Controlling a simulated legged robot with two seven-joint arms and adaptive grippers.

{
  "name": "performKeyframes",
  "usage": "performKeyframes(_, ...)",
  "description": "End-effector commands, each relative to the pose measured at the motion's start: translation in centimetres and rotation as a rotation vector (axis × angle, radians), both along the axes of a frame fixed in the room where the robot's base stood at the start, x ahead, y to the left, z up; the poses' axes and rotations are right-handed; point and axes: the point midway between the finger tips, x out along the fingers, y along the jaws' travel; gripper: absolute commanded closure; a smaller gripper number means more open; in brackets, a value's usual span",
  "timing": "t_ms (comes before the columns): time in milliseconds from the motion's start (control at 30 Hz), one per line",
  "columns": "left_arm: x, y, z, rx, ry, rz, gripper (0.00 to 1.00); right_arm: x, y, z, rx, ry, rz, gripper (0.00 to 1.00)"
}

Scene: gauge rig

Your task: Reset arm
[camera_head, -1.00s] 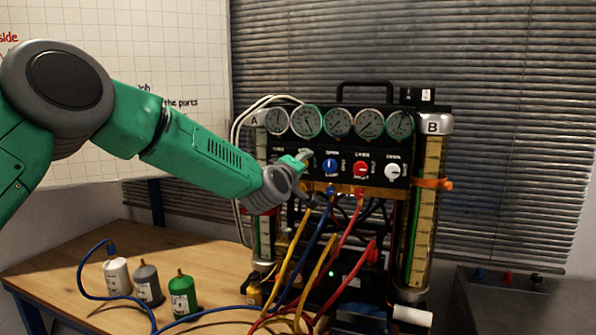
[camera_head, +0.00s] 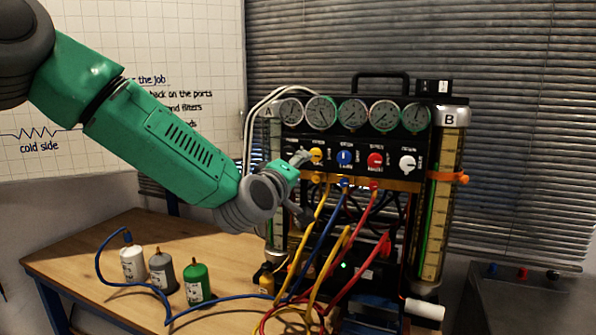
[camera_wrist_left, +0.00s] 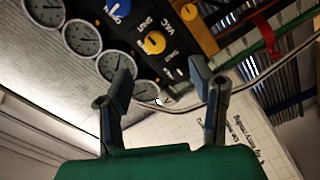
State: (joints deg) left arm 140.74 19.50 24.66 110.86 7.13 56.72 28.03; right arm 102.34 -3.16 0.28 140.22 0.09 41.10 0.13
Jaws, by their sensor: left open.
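The gauge rig (camera_head: 390,150) stands upright on the table, with a row of round gauges above a row of knobs. My left gripper (camera_head: 302,184) is at the rig's left front, beside the yellow knob (camera_head: 316,155). It is open. In the left wrist view its two fingers (camera_wrist_left: 161,88) are spread, with nothing held between them. The yellow knob (camera_wrist_left: 153,42) shows beyond the gap, clear of the fingers in the picture. The blue knob (camera_head: 344,158), red knob (camera_head: 375,160) and white knob (camera_head: 407,163) are uncovered. My right gripper is out of view.
Yellow, blue and red hoses (camera_head: 353,225) hang from the rig's front onto the wooden table (camera_head: 100,262). White, grey and green bottles (camera_head: 197,285) stand at the table's front left. A grey box (camera_head: 520,300) stands at lower right.

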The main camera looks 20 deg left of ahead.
Motion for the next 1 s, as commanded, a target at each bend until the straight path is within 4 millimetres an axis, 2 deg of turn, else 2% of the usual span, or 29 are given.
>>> performKeyframes(300,0.0,-0.1,-0.4,0.005,0.007,-0.002,0.50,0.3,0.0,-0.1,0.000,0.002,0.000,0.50)
performKeyframes(367,-0.2,-0.2,-1.7,0.020,0.026,-0.008,0.50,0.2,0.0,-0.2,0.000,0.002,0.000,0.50)
performKeyframes(433,-0.6,-0.6,-4.3,0.054,0.070,-0.023,0.50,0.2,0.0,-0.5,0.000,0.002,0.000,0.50)
performKeyframes(467,-1.0,-0.8,-5.9,0.075,0.095,-0.031,0.50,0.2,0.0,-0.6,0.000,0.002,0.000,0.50)
performKeyframes(567,-2.7,-1.4,-12.6,0.165,0.207,-0.073,0.50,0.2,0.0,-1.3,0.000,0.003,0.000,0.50)
performKeyframes(600,-3.7,-1.6,-15.6,0.205,0.259,-0.095,0.50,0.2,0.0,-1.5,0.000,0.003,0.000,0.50)
performKeyframes(667,-5.5,-1.8,-19.9,0.267,0.334,-0.129,0.50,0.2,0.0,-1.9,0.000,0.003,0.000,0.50)
performKeyframes(700,-6.9,-1.9,-22.7,0.308,0.387,-0.155,0.50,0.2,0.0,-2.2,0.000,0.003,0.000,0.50)
performKeyframes(800,-10.8,-1.9,-29.4,0.405,0.515,-0.220,0.50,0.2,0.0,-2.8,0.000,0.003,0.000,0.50)
performKeyframes(867,-13.5,-1.7,-33.2,0.464,0.593,-0.265,0.50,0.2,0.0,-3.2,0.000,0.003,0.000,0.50)
performKeyframes(900,-15.5,-1.5,-35.6,0.502,0.645,-0.296,0.50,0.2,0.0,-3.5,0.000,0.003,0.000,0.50)
performKeyframes(967,-18.6,-1.2,-39.0,0.559,0.724,-0.347,0.50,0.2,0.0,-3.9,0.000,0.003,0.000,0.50)
performKeyframes(1000,-20.8,-0.8,-41.2,0.595,0.779,-0.381,0.50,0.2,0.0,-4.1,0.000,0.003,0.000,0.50)
